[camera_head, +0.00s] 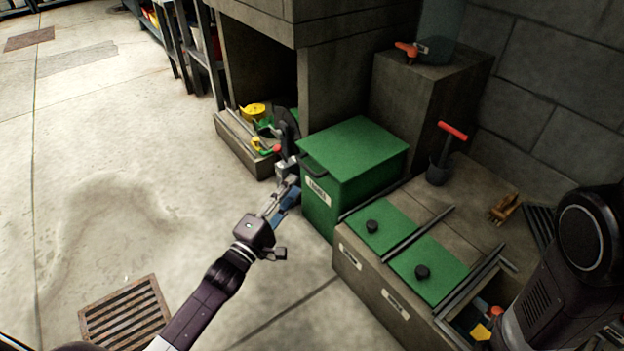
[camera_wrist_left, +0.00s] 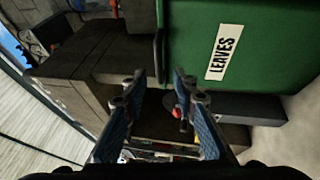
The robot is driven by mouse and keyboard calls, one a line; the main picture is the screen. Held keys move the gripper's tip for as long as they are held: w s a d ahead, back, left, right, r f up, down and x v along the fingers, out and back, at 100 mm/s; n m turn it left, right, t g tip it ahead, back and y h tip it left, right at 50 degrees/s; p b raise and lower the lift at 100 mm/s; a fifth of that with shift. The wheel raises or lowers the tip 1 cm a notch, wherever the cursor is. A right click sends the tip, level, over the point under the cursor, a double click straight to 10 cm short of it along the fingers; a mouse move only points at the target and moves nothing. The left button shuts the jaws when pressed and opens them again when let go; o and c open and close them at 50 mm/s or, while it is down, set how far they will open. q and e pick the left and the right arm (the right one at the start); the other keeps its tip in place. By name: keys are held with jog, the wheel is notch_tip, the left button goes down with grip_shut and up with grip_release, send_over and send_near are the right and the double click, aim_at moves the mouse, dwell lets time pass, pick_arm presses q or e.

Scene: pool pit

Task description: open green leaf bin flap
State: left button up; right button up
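The green leaf bin (camera_head: 372,172) stands in the middle of the head view, with its green top flap (camera_head: 358,146) lying shut. A dark bar handle (camera_head: 312,167) runs along the flap's front edge, above a white label (camera_head: 316,190). In the left wrist view the bin (camera_wrist_left: 265,60) fills the upper right, with the "LEAVES" label (camera_wrist_left: 223,52) turned sideways. My left gripper (camera_head: 287,183) is just left of the bin's front. Its blue-padded fingers (camera_wrist_left: 162,98) are spread with nothing between them. My right gripper is out of view.
A low bench with green lids (camera_head: 429,266) stands right of the bin. A tray of yellow and green items (camera_head: 255,124) and a dark disc (camera_head: 286,128) with a red part lie beyond the gripper. A floor grate (camera_head: 126,312) is at lower left. The left floor is open.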

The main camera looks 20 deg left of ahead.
aim_at(307, 166)
pick_arm(q)
jog(key=b+x, duration=0.4)
jog(key=x, duration=0.3)
jog(key=shift+w+d, duration=0.1)
jog(key=shift+w, duration=0.25)
jog(key=shift+r, duration=0.1)
grip_shut()
